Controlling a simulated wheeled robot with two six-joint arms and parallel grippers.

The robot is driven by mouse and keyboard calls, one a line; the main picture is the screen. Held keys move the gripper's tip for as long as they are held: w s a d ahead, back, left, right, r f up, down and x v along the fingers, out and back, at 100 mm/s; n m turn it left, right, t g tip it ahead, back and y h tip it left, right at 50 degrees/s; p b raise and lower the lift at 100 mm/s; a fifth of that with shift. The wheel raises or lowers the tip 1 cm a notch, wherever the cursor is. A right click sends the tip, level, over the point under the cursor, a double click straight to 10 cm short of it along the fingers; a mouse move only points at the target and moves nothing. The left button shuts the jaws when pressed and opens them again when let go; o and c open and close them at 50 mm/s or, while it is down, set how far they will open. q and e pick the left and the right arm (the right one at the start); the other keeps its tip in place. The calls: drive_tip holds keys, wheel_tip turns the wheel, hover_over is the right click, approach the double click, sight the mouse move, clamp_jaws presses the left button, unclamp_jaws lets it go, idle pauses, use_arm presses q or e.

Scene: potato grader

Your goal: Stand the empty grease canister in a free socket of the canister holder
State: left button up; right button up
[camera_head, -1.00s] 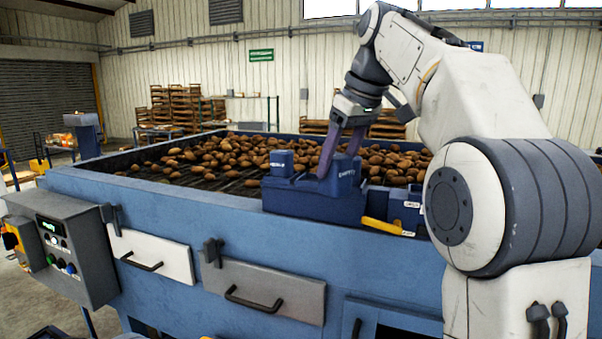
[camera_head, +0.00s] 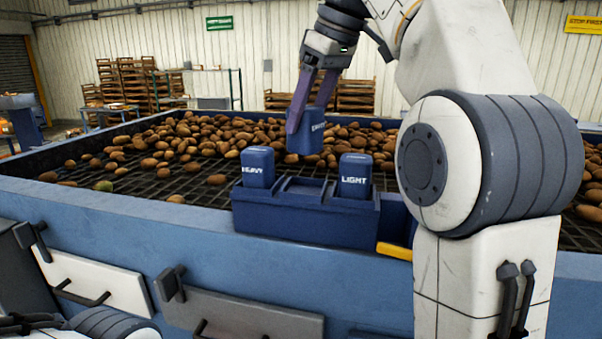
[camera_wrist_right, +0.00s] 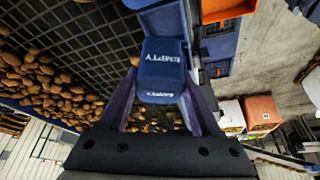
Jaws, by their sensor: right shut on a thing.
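My right gripper (camera_head: 309,116) is shut on the dark blue canister marked EMPTY (camera_head: 312,141). It holds the canister upright or nearly so, above and apparently behind the blue canister holder (camera_head: 300,226). The canister also shows between the fingers in the right wrist view (camera_wrist_right: 162,72). In the holder, a canister marked HEAVY (camera_head: 257,168) stands at the left and one marked LIGHT (camera_head: 355,177) at the right. The middle of the holder between them shows an open socket (camera_head: 302,187). The socket's inside is mostly hidden. My left gripper is out of view.
The holder sits on the near blue rim (camera_head: 130,208) of the grader. Potatoes (camera_head: 225,140) lie on the dark mesh behind it. A yellow handle-like piece (camera_head: 394,251) is just right of the holder. My right arm covers the area further right.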

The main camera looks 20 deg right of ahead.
sight(306, 153)
drive_tip(key=x, duration=0.3)
drive_tip(key=shift+s+f+b, duration=0.3)
drive_tip(key=shift+f, duration=0.1)
wheel_tip(306, 153, down, 3)
drive_tip(key=shift+f+b, duration=0.2)
drive_tip(key=shift+b, duration=0.1)
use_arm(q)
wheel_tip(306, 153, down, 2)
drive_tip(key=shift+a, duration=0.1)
use_arm(e)
drive_tip(key=shift+s+d+f, duration=0.1)
drive_tip(key=shift+s+f, duration=0.05)
drive_tip(key=shift+f, duration=0.2)
clamp_jaws()
drive_tip(key=o, duration=1.1)
unclamp_jaws()
drive_tip(key=o, duration=0.3)
drive_tip(key=shift+d+r, duration=0.1)
drive_tip(key=shift+r, duration=0.4)
drive_tip(key=p+v, duration=0.2)
drive_tip(key=v, duration=0.9)
drive_tip(key=shift+s+d+r+p, duration=0.1)
drive_tip(key=shift+p, duration=0.3)
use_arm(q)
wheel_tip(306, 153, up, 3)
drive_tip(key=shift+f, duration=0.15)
